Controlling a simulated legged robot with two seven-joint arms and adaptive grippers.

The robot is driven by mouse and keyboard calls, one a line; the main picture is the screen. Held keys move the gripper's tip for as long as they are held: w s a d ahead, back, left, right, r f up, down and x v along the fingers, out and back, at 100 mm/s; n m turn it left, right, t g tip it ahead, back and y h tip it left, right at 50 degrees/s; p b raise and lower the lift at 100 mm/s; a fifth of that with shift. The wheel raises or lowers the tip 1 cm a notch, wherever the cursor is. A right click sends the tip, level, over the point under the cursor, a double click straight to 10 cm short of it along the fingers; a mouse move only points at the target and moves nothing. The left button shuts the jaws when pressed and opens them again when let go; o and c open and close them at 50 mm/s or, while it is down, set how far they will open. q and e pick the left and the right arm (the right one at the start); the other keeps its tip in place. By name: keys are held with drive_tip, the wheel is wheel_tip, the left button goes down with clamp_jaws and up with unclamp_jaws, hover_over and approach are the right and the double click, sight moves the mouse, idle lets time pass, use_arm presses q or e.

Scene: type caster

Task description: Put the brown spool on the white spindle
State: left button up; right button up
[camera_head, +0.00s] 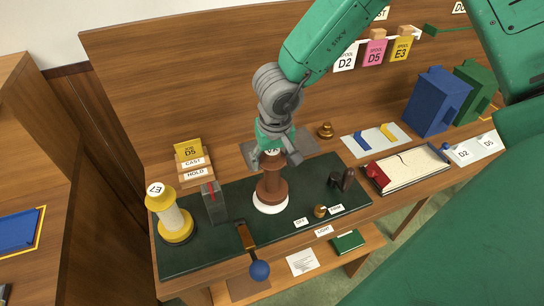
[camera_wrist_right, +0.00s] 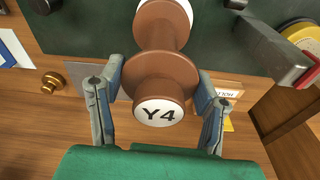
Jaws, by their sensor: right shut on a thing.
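The brown spool (camera_head: 270,187) stands upright over the round white base (camera_head: 270,204) of the white spindle on the dark green mat. I cannot tell whether the spool touches the base; the spindle's post is hidden. My right gripper (camera_head: 276,157) is shut on the spool's upper end from above. In the right wrist view the spool (camera_wrist_right: 160,72) shows its white Y4 end label between the two fingers (camera_wrist_right: 158,108), with some white of the base (camera_wrist_right: 186,6) beyond it. My left gripper is not in view.
A blue-knobbed lever (camera_head: 260,270) is in front. A sand-coloured tray (camera_head: 408,168) lies further right.

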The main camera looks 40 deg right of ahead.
drive_tip(key=shift+o, duration=0.2)
drive_tip(key=shift+d+f, duration=0.15)
drive_tip(key=shift+d, duration=0.2)
drive_tip(key=shift+d+r, duration=0.2)
drive_tip(key=shift+r, duration=0.65)
drive_tip(key=shift+c, duration=0.2)
drive_tip(key=shift+a+r, duration=0.1)
drive_tip(key=shift+r, duration=0.1)
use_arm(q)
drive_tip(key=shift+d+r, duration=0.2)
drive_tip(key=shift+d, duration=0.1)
use_arm(e)
drive_tip(key=shift+a+f, duration=0.2)
drive_tip(key=shift+a, duration=0.05)
drive_tip(key=shift+a+f, duration=0.15)
drive_tip(key=shift+a, duration=0.15)
drive_tip(key=shift+w, duration=0.1)
drive_tip(key=shift+a, duration=0.1)
